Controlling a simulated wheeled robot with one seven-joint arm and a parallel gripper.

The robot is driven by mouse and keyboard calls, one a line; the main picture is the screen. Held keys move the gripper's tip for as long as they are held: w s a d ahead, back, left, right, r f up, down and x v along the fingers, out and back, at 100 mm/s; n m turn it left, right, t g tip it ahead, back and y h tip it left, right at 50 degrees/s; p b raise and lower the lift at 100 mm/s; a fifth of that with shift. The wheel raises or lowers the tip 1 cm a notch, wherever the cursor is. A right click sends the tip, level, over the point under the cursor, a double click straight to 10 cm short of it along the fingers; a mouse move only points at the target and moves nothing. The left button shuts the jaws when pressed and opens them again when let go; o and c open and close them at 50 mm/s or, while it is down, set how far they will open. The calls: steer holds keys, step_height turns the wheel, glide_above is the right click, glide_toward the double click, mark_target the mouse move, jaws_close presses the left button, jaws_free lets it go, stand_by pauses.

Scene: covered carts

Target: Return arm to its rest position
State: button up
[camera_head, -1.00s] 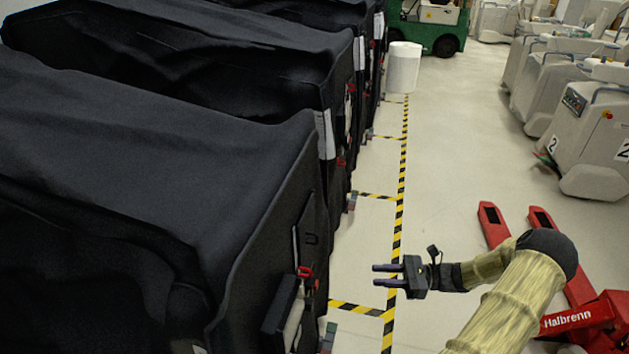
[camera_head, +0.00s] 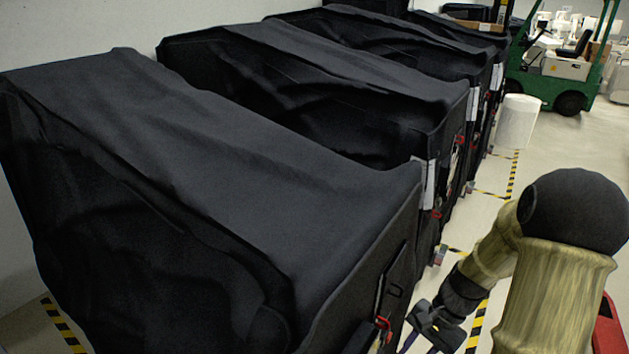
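My gripper (camera_head: 420,344) is low in the picture, right of the front covered cart (camera_head: 220,190). My arm bends down to it from the right, in its tan sleeve with a black elbow. The two fingers stand apart with nothing seen between them, and their tips run close to the bottom edge of the picture. The gripper is beside the cart's right end, near its red clip (camera_head: 383,324). I cannot tell whether they touch.
More black-covered carts (camera_head: 330,85) stand in a row behind. A white cylinder (camera_head: 517,121) and a green forklift (camera_head: 550,65) are further back. Striped floor tape (camera_head: 476,325) runs along the carts. A red part (camera_head: 608,328) shows at lower right.

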steer(key=s+a+r+n+t+h+p, duration=0.1)
steer(key=s+a+r+n+t+h, duration=0.2)
steer(key=a+r+n, duration=0.3)
step_height(320, 180, up, 4)
steer(key=n+t+h, duration=0.1)
steer(key=n, duration=0.2)
steer(key=shift+s+t+h, duration=0.2)
steer(key=shift+t+h, duration=0.2)
steer(key=shift+f, duration=0.1)
stand_by(1.5)
